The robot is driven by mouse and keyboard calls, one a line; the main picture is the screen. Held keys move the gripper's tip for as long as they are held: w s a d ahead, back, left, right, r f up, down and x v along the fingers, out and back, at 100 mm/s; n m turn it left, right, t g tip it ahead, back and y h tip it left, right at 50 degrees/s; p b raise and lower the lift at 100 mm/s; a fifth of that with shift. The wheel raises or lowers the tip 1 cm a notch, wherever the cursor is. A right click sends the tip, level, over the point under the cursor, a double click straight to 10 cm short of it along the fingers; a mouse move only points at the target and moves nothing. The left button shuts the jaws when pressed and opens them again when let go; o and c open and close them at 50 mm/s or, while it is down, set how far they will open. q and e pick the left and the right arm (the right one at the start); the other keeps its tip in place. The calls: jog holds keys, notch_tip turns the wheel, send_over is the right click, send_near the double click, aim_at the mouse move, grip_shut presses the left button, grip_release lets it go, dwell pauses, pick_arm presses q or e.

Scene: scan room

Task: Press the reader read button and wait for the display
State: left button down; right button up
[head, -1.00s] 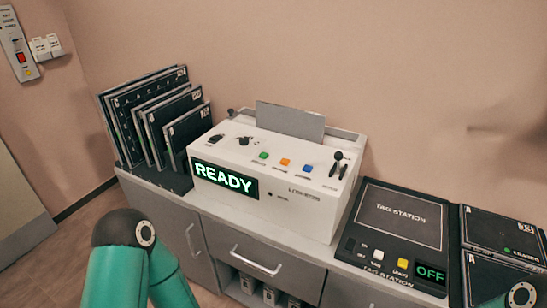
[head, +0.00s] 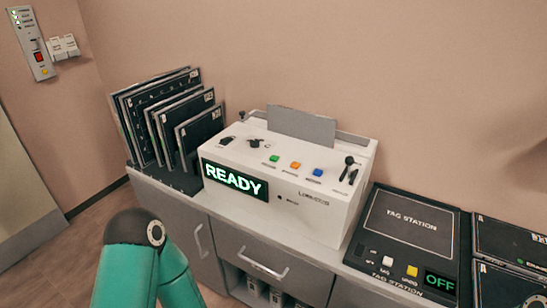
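The white reader (head: 290,170) stands on the grey cabinet against the wall. Its front display (head: 235,180) shows READY in green letters. On its top face are a green button (head: 274,158), an orange button (head: 295,165) and a blue button (head: 317,172), with small labels too blurred to read. Black knobs and a lever sit beside them. A grey plate stands upright at its back. My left arm shows at the bottom left, in front of the cabinet and apart from the reader. Neither gripper is in view.
A rack of upright dark cassettes (head: 170,120) stands left of the reader. The black tag station (head: 410,225) lies to the right, its display (head: 440,283) reading OFF. More dark cassettes (head: 510,250) lie at the far right. A wall switch panel (head: 35,50) is at upper left.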

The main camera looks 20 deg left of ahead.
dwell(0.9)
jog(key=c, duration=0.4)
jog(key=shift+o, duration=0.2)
